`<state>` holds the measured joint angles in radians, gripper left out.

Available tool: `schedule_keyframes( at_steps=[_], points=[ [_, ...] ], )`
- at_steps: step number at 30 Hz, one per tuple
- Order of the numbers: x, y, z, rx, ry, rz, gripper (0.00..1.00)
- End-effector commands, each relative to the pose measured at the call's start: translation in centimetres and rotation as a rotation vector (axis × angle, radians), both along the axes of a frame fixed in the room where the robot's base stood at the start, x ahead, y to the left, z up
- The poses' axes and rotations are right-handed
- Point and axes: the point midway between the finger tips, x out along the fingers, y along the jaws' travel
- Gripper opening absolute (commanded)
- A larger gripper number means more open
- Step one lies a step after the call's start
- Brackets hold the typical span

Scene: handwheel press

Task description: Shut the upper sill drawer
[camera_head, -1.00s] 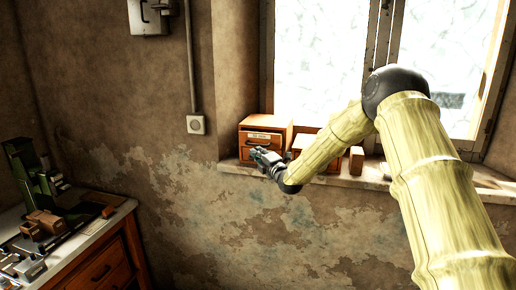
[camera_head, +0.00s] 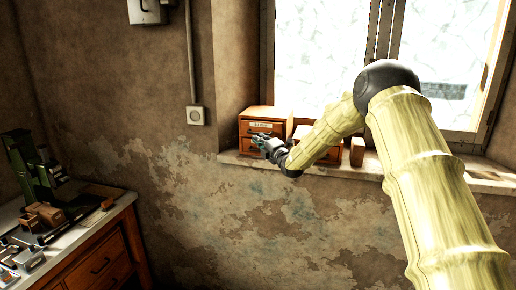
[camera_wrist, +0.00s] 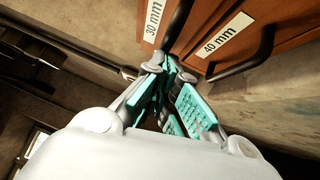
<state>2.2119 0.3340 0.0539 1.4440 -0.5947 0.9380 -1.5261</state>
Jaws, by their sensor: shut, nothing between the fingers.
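A small wooden two-drawer cabinet (camera_head: 278,113) stands on the window sill. Its upper drawer (camera_head: 256,126) has a pale label and faces the room. In the wrist view, a face labelled 30 mm (camera_wrist: 152,22) lies beside one labelled 40 mm (camera_wrist: 227,34), each with a dark bar handle. By the lettering, the 30 mm face is the upper one. My gripper (camera_head: 262,138) is shut and empty, right in front of the cabinet. In the wrist view, its teal fingertips (camera_wrist: 170,70) lie close to the handles; contact is unclear. I cannot tell how far the upper drawer stands out.
My arm hides part of the sill (camera_head: 228,157) and things right of the cabinet. A wooden block (camera_head: 357,152) stands further right on the sill. A wooden workbench (camera_head: 104,262) with a green press (camera_head: 30,175) stands at the lower left. A wall socket (camera_head: 195,116) is left of the window.

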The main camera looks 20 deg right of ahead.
Motion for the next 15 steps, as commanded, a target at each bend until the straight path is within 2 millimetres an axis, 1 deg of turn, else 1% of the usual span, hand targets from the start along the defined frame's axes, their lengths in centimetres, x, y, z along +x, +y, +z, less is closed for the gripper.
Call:
schedule_keyframes(
  at_steps=[1, 7, 15],
  points=[
    [0.4, -0.2, -0.5, -0.004, -0.002, 0.001, 0.00],
    [1.6, -1.1, -0.2, -0.003, -0.002, 0.000, 0.00],
    [2.0, -1.4, 0.3, 0.000, -0.002, -0.002, 0.00]
  ],
)
